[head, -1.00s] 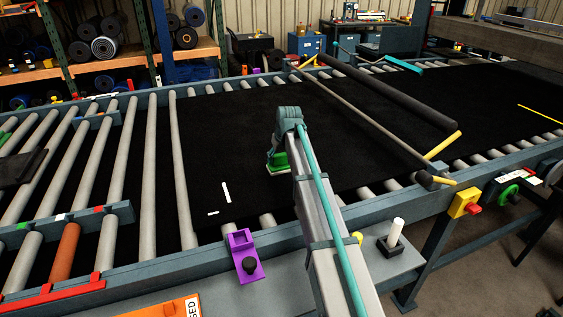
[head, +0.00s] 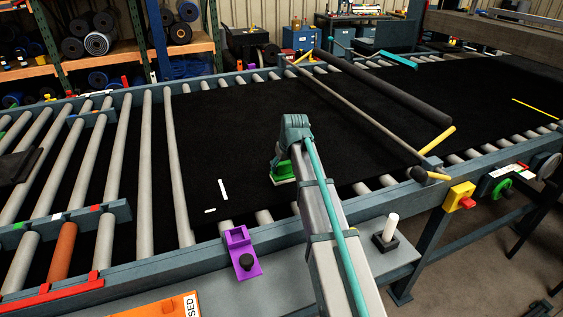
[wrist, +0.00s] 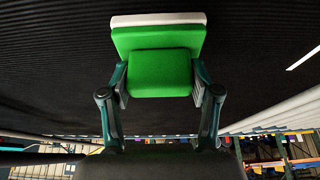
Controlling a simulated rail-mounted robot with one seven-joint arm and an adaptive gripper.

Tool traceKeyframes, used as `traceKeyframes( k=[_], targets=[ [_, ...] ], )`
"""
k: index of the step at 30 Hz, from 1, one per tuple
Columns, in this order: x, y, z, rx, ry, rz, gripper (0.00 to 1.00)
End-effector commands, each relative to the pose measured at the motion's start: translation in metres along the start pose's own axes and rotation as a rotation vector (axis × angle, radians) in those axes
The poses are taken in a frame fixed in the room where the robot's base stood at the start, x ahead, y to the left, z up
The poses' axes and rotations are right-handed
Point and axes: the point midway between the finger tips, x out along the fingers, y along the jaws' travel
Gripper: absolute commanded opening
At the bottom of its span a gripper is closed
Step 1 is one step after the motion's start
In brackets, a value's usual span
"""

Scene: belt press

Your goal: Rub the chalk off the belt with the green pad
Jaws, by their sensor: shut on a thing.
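My gripper (head: 284,160) is shut on the green pad (head: 283,171), over the near half of the black belt (head: 330,130). The wrist view shows the fingers gripping the green block (wrist: 158,72) from both sides, with a white layer (wrist: 158,19) on its far face. I cannot tell whether that layer touches the belt. Two white chalk marks lie on the belt left of the pad: a longer one (head: 222,190) and a short one (head: 210,210) near the belt's near-left corner. A white stroke (wrist: 303,58) also shows right of the pad in the wrist view.
A dark bar and a grey bar (head: 370,125) cross the belt right of my gripper. A purple clamp (head: 241,252) and a white-topped peg (head: 390,230) stand along the near side. A yellow line (head: 535,108) lies on the belt at far right.

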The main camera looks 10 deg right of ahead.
Motion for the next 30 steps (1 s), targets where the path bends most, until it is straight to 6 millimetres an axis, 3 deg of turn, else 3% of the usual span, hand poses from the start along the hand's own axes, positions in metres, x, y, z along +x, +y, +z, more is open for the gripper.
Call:
traceKeyframes(
  k=[13, 16, 18, 30],
  targets=[
    [-0.015, -0.003, 0.036, -0.004, -0.003, -0.001, 0.24],
    [-0.022, -0.003, 0.029, -0.004, -0.001, -0.001, 0.24],
    [-0.039, -0.003, 0.022, -0.004, 0.000, -0.001, 0.24],
    [-0.067, -0.003, 0.010, -0.004, -0.001, -0.002, 0.24]
  ],
)
